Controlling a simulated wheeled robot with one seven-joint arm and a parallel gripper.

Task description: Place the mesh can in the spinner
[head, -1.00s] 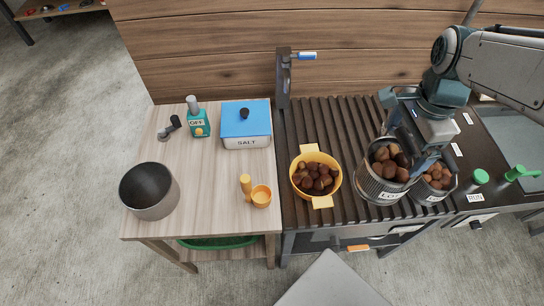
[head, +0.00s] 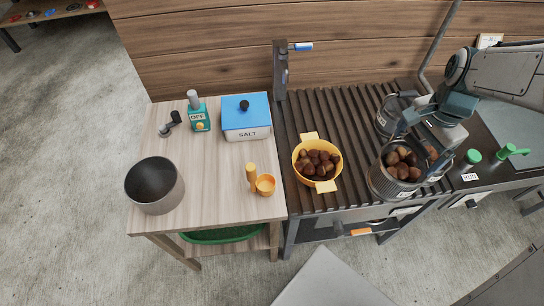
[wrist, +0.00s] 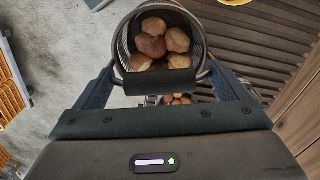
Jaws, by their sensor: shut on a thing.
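The mesh can (head: 380,188) is a grey cylinder filled with brown chestnuts, over the right part of the slatted bench. It fills the top of the wrist view (wrist: 122,50), with its open mouth and dark handle bar facing the camera. My gripper (head: 418,150) is shut on that handle; its fingers also show in the wrist view (wrist: 165,88). I cannot tell whether the can's base touches anything. Some chestnuts show below it in the wrist view, perhaps in another can mostly hidden. A grey labelled vessel (head: 383,122) stands behind my gripper. I cannot tell which thing is the spinner.
A yellow two-handled pot (head: 334,170) of chestnuts stands on the slatted bench (head: 345,115). Green-topped controls (head: 473,157) stand at right.

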